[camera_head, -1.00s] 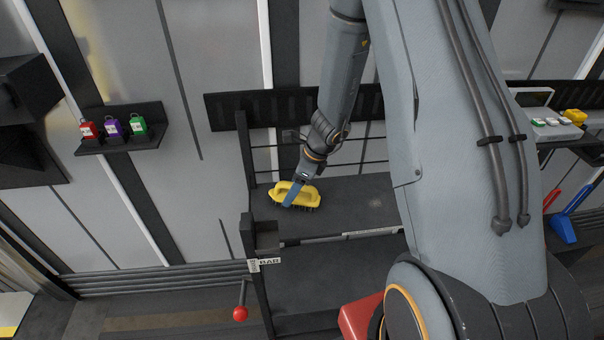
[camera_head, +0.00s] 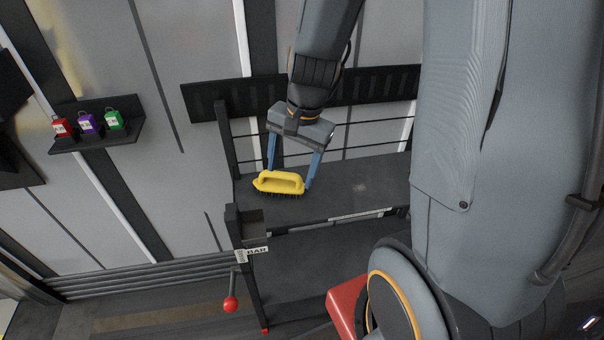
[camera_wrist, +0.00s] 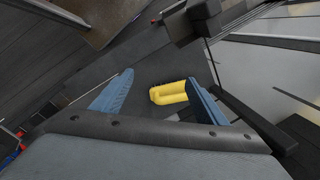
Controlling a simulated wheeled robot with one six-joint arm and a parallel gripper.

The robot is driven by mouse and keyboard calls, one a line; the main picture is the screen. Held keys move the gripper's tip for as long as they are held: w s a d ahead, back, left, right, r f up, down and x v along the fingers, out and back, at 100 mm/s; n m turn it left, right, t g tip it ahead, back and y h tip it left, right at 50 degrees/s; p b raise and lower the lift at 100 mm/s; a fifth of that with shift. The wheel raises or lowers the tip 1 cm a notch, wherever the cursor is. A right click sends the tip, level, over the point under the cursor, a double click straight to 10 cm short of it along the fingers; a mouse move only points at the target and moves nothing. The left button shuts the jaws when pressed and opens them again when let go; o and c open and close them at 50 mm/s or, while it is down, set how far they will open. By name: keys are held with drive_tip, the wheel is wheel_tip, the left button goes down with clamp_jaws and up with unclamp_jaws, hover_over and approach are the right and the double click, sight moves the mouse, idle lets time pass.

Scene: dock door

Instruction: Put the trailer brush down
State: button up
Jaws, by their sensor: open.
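The trailer brush (camera_head: 280,182) has a yellow handle and dark bristles. It rests bristles down on the dark top shelf (camera_head: 345,195) of the rack, near its left end. My gripper (camera_head: 290,180) is open, with its blue fingers apart at either end of the brush. In the wrist view the brush (camera_wrist: 168,93) lies between the spread fingers, closer to the right one. Whether a finger touches it I cannot tell.
A small dark box (camera_head: 248,222) sits at the rack's front left corner, above a label. A red-knobbed lever (camera_head: 231,304) hangs below. Red, purple and green padlocks (camera_head: 90,123) stand on a wall shelf at left. The top shelf right of the brush is clear.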

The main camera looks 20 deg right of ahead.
drive_tip(key=s+r+n+h, duration=0.1)
drive_tip(key=s+r+n, duration=0.1)
drive_tip(key=s+n, duration=0.4)
drive_tip(key=n, duration=0.3)
drive_tip(key=shift+s+d+r+n+h, duration=0.2)
drive_tip(key=shift+r+n+h, duration=0.1)
drive_tip(key=shift+r, duration=0.1)
idle(0.4)
drive_tip(key=m+t+y+p, duration=0.1)
drive_tip(key=m+y+p, duration=0.25)
drive_tip(key=m, duration=2.05)
approach(274, 183)
drive_tip(key=shift+s+a+f+b, duration=0.3)
drive_tip(key=shift+a+f+b, duration=0.2)
drive_tip(key=shift+f, duration=0.15)
drive_tip(key=shift+w+f+m, duration=0.2)
drive_tip(key=shift+f+m, duration=0.05)
drive_tip(key=shift+m, duration=0.05)
drive_tip(key=shift+f+t, duration=0.3)
drive_tip(key=shift+p+x, duration=0.9)
drive_tip(key=shift+x, duration=2.65)
